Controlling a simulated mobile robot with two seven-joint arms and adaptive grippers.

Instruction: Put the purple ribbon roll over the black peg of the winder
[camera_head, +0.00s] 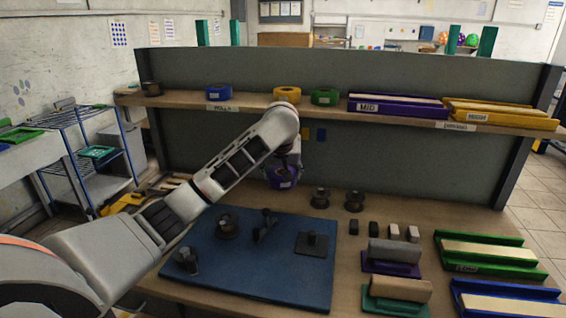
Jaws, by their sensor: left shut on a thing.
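The purple ribbon roll (281,179) hangs in the air in front of the grey back panel, above the far edge of the blue mat (285,282). My left gripper (287,167) is shut on the roll from above, and its fingers are small and partly hidden. Several dark fixtures stand on the mat. I cannot tell for sure which fixture is the winder. My right gripper is out of view.
A shelf (250,103) above carries a blue roll (218,91), a yellow roll (287,94), a green roll (324,97) and trays. Blocks and a green tray (485,255) fill the right side.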

